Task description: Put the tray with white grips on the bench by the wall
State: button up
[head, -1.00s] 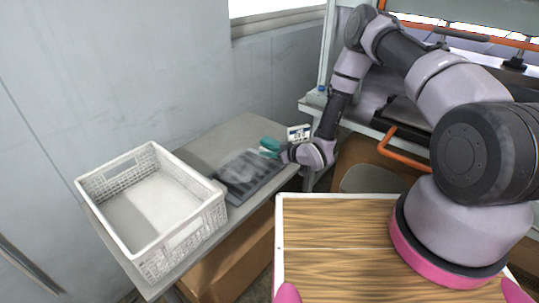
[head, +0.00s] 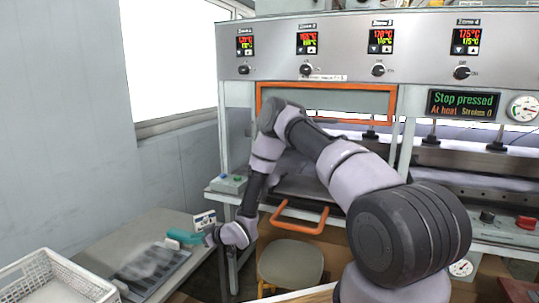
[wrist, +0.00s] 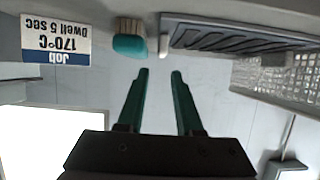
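A dark slotted tray (head: 150,272) lies on the grey bench (head: 150,228) by the wall. A pale haze partly veils it in the head view. In the wrist view the tray (wrist: 240,38) is at the top, with a small white piece, perhaps a grip, at its left end. Its other end is not clear. My gripper (wrist: 160,73) has two green fingers spread apart with nothing between them. In the head view it is small, just beyond the tray's far end, and apart from it as far as I can tell.
A white basket (head: 50,275) stands on the bench's near left. A teal brush (wrist: 130,44) and a job card (wrist: 56,40) are beside the tray. The press (head: 345,62) with an orange handle (head: 297,226) stands right. A stool (head: 290,262) is before it.

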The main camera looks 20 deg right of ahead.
jog(key=w+d+r+m+h, duration=0.1)
jog(key=w+d+r+h, duration=0.1)
jog(key=d+r, duration=0.5)
jog(key=w+d+r+m+t+h, duration=0.15)
jog(key=d+r, duration=0.25)
jog(key=r, duration=0.7)
jog(key=w+d+r+m+g+h, duration=0.1)
jog(key=d+r+m+h, duration=0.15)
jog(key=d+r, duration=0.45)
jog(key=s+d+r+m+h, duration=0.2)
jog(key=s+d+r, duration=0.25)
jog(key=r, duration=0.35)
jog(key=s+d+r+m+h, duration=0.1)
jog(key=s+d+r, duration=0.2)
jog(key=s+r, duration=0.35)
jog(key=s+d+r+m, duration=0.2)
jog(key=s+r, duration=0.3)
jog(key=s, duration=0.8)
jog(key=s+d+r+m+g, duration=0.1)
jog(key=s+r+m, duration=0.3)
jog(key=s, duration=0.9)
jog(key=shift+d+r+m, duration=0.3)
jog(key=shift+d+r, duration=0.35)
jog(key=shift+r, duration=0.15)
jog(key=shift+d, duration=0.15)
